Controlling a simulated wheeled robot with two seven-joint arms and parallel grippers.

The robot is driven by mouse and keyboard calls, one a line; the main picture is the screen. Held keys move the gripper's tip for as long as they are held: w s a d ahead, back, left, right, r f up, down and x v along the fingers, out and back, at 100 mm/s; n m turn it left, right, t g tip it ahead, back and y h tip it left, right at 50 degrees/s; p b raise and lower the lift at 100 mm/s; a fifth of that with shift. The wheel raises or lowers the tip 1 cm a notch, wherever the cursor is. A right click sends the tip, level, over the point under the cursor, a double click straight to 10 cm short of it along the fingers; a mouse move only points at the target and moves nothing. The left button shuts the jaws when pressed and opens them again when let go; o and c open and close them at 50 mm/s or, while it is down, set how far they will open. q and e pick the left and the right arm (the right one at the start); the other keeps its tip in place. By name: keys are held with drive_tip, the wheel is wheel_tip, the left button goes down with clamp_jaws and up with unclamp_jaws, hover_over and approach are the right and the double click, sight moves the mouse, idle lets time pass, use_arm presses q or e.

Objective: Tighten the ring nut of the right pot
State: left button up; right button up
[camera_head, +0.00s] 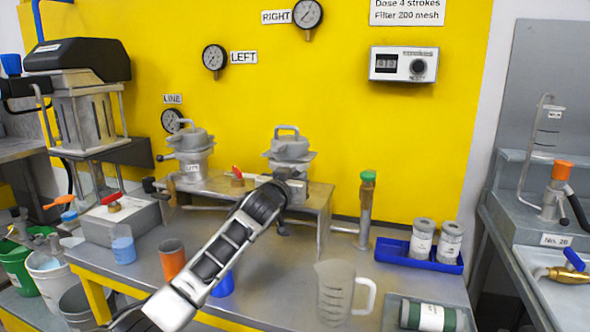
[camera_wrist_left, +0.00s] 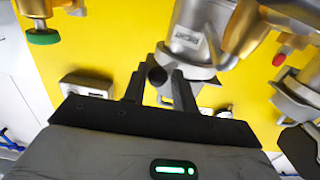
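The right pot (camera_head: 290,148), a grey metal pot with a top handle, stands on the raised metal shelf. In the left wrist view the pot (camera_wrist_left: 192,35) appears close up, with a label reading RIGHT. A dark, round-ended lever knob (camera_wrist_left: 157,75) shows at its rim, between the fingers of my left gripper (camera_wrist_left: 160,88). The fingers stand apart, with a gap beside the knob. In the head view my left gripper (camera_head: 287,185) is just in front of the pot's lower part and hides much of it. The ring nut itself is not clearly distinguishable. My right gripper is out of view.
The left pot (camera_head: 190,155) stands on the same shelf (camera_head: 318,195), with a red-handled valve (camera_head: 237,176) between the pots. A green-capped tube (camera_head: 367,205) stands to the right. A clear jug (camera_head: 338,292), orange cup (camera_head: 172,258) and blue tray (camera_head: 433,260) occupy the bench.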

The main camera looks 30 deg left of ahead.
use_arm(q)
drive_tip(key=shift+d, duration=0.1)
idle(0.4)
drive_tip(key=shift+s+a+p, duration=0.5)
drive_tip(key=shift+s+a, duration=0.05)
drive_tip(key=shift+a, duration=0.05)
drive_tip(key=shift+c, duration=0.5)
drive_tip(key=shift+a, duration=0.1)
drive_tip(key=shift+s+a+r+p, duration=0.15)
drive_tip(key=shift+s+a+p, duration=0.3)
drive_tip(key=shift+a, duration=0.35)
drive_tip(key=shift+c, duration=0.2)
drive_tip(key=shift+s+a, duration=0.15)
drive_tip(key=shift+a, duration=0.15)
